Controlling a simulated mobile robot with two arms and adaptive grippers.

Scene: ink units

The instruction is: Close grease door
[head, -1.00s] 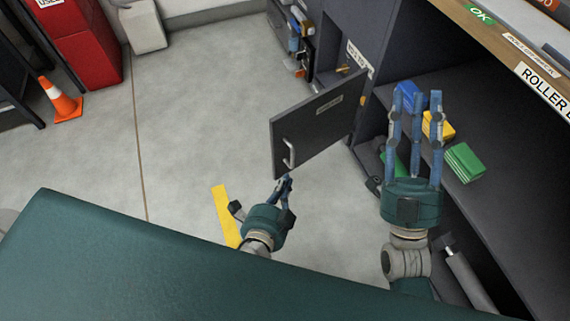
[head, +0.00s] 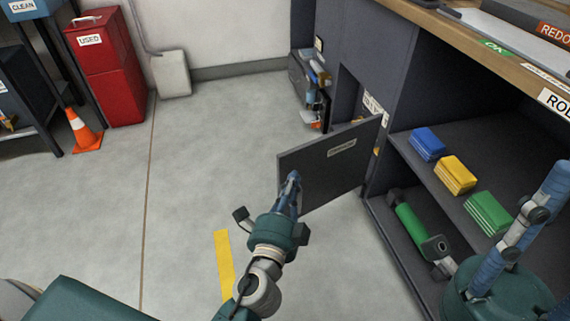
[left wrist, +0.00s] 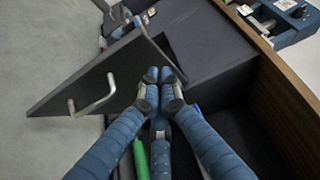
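The grey door (head: 325,165) stands swung open from the dark cabinet, hinged on its right side, with a small label on its face. My left gripper (head: 292,180) is in front of the door's left part and hides its handle in the head view. In the left wrist view the handle (left wrist: 95,98) is a pale bar to the left of the fingertips. The left fingers (left wrist: 160,76) are together and hold nothing; I cannot tell whether they touch the door. My right gripper (head: 548,190) is at the lower right, partly cut off, its visible finger extended and empty.
Blue (head: 428,144), yellow (head: 455,175) and green (head: 488,213) blocks lie on the cabinet shelf. A green cylindrical tool (head: 412,225) lies below. An orange cone (head: 84,132) and red cabinet (head: 108,75) stand left. The floor (head: 215,150) left of the door is clear.

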